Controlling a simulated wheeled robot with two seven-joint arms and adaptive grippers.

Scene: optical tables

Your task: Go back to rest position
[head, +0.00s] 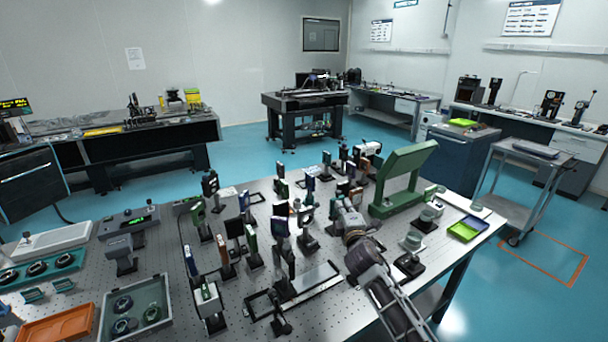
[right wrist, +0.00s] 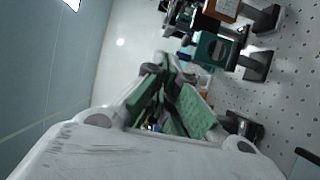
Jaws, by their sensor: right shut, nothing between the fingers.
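My right arm comes into the head view from the lower right and reaches over the optical table (head: 150,270). My right gripper (head: 345,208) is over the table among the optical mounts, left of the green angled stand (head: 405,175). In the right wrist view the gripper's green-padded fingers (right wrist: 168,90) are together with nothing between them. Mounted optics (right wrist: 215,48) stand beyond the fingers in that view. My left gripper is not in view.
Several post-mounted optics (head: 280,232) crowd the middle of the table. A yellow-green tray (head: 466,229) lies near its right edge. An orange tray (head: 58,325) and a grey bin (head: 135,305) are at the lower left. A cart (head: 530,165) stands on the right.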

